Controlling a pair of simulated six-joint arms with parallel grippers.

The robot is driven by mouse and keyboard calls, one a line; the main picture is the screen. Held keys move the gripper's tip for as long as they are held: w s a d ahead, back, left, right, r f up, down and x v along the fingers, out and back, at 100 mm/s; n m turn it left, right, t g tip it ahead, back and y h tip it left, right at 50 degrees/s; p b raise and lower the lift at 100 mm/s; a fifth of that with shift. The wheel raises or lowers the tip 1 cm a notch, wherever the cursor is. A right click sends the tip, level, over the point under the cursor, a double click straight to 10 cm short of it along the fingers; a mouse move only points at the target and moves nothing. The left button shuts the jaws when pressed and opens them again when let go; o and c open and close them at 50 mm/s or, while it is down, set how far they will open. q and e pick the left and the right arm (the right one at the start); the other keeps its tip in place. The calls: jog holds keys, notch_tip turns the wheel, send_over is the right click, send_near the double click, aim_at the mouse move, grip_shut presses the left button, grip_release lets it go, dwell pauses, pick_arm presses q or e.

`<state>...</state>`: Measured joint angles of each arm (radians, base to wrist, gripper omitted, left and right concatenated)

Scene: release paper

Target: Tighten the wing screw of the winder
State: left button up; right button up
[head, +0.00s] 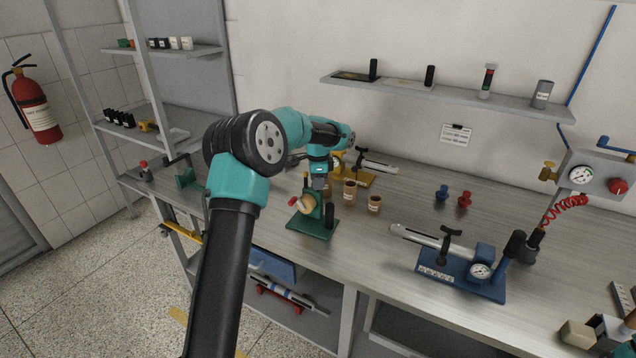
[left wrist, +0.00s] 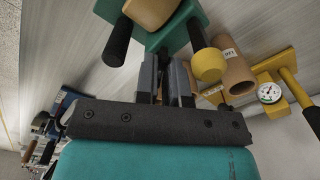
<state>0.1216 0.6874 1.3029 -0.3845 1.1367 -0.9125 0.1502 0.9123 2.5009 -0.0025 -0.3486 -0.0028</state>
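The winder, with a green base (head: 313,226), a tan roll (head: 309,205) and a black grip (head: 329,215), stands near the bench's front edge. A small red part shows at its left. My left gripper (head: 318,186) points down right above the winder. In the left wrist view, the two dark fingers (left wrist: 166,75) are a little apart at the winder's green body (left wrist: 180,28), between a black grip (left wrist: 118,42) and a yellow knob (left wrist: 209,65). I cannot make out the wing screw; the fingers may cover it. Whether they touch anything is unclear. My right gripper is not in view.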

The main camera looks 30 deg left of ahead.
pick_arm(q)
grip_shut()
jog(key=shift+m, duration=2.2)
jog(key=shift+o, duration=2.2)
grip_release()
jog(key=shift+r, duration=0.15)
notch_tip(320, 180, up, 17)
